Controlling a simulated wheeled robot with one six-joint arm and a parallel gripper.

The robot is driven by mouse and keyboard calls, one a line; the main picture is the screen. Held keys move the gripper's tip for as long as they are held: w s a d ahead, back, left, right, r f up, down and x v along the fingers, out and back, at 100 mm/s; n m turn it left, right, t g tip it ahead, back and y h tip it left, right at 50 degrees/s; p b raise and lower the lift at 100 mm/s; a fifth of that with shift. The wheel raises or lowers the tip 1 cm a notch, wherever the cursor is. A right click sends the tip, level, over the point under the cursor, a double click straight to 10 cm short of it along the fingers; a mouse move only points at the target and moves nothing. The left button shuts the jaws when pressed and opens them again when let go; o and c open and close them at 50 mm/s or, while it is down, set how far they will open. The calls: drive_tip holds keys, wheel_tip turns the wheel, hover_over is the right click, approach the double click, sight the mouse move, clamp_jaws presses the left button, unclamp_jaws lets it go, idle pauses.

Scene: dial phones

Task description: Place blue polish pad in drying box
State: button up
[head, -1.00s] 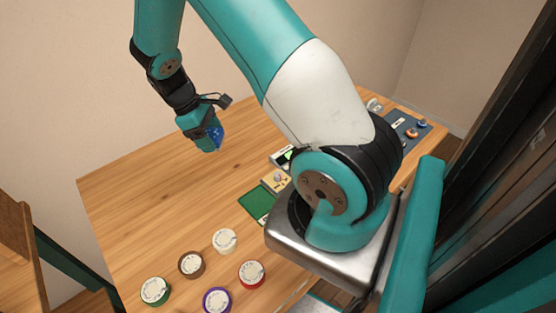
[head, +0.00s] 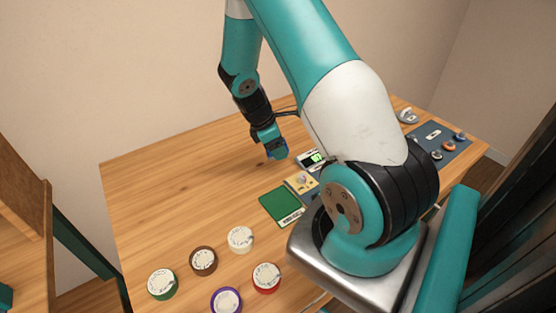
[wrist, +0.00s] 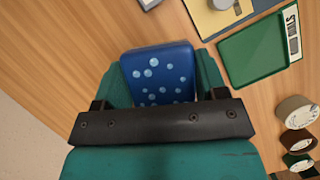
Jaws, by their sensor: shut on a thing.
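The blue polish pad (wrist: 158,72), a rounded dark blue block with pale blue bubble spots, is held between the teal fingers of my gripper (head: 272,152). The gripper is shut on it and holds it above the wooden table. In the head view the pad is mostly covered by the fingers. A green shallow tray (head: 279,207) with a white label strip lies to the right and nearer in the head view. It also shows in the wrist view (wrist: 258,50), to the right of the pad. I cannot tell which thing is the drying box.
Several round tape-like dials, including a white one (head: 240,239), sit at the table's front. A dark mat (head: 440,137) with small parts lies far right. The table's left is clear.

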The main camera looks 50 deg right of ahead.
sight(281, 168)
drive_tip(key=shift+f, duration=3.15)
drive_tip(key=shift+f, duration=0.1)
drive_tip(key=o, duration=0.9)
drive_tip(key=shift+o, duration=0.2)
